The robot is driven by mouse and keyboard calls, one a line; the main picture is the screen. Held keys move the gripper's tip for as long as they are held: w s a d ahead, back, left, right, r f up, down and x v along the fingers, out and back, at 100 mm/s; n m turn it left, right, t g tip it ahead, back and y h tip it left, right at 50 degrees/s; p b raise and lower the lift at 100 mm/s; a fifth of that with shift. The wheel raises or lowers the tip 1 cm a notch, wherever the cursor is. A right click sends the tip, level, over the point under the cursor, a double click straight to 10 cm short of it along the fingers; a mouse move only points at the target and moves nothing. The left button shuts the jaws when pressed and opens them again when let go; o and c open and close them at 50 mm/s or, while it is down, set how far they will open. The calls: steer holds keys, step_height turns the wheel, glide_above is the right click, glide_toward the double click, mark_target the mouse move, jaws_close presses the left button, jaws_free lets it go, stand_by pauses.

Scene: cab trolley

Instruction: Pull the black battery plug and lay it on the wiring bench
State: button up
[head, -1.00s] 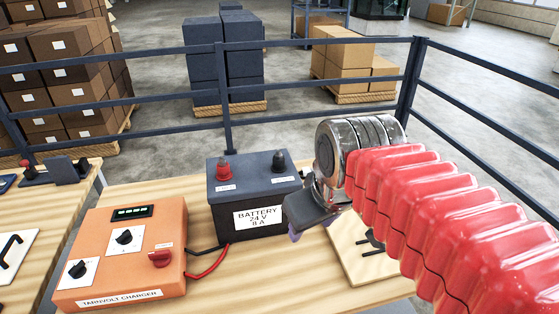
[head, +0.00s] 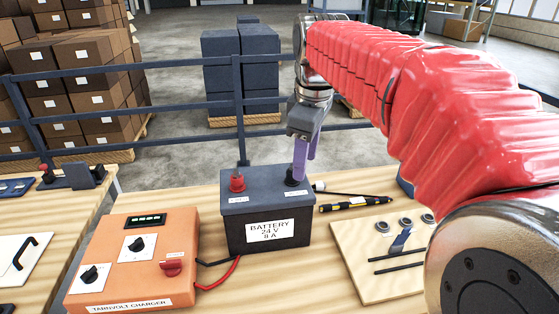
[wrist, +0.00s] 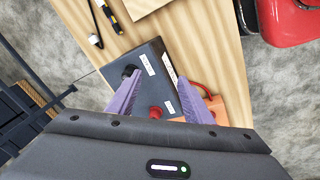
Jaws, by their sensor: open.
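The dark battery (head: 235,210) stands on the wooden bench in the head view. The black plug (head: 291,179) sits on its top right, partly hidden by my fingers. The red plug (head: 237,182) is on its top left. My gripper (head: 300,174) points down at the black plug, its purple fingers just above or beside it. In the wrist view my gripper (wrist: 160,77) is open with two separated fingers. The black plug (wrist: 128,70) shows close to the left fingertip, not clearly between the fingers. The red plug (wrist: 156,112) is nearer the palm.
The orange charger (head: 135,255) stands left of the battery, wired to it. A pale board (head: 375,285) with rods and round parts lies to the right. A black-and-yellow tool (head: 356,203) lies behind it. Another bench (head: 40,215) is at far left.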

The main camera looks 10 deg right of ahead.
mark_target(292, 168)
steer(key=w+n, duration=0.2)
steer(key=w, duration=0.1)
steer(key=w+f+n+g, duration=0.1)
steer(key=w+n, duration=0.1)
steer(key=w, duration=0.2)
steer(key=w+n+g, duration=0.1)
steer(key=w+n, duration=0.1)
steer(key=w, duration=0.2)
steer(key=shift+f, duration=0.2)
steer(key=shift+w+f+n, duration=0.15)
steer(key=shift+w+n, duration=0.2)
steer(key=shift+n, duration=0.05)
steer(key=shift+f, duration=0.2)
steer(key=shift+f, duration=4.3)
steer(key=shift+c, duration=0.4)
jaws_close()
steer(key=shift+r, duration=0.2)
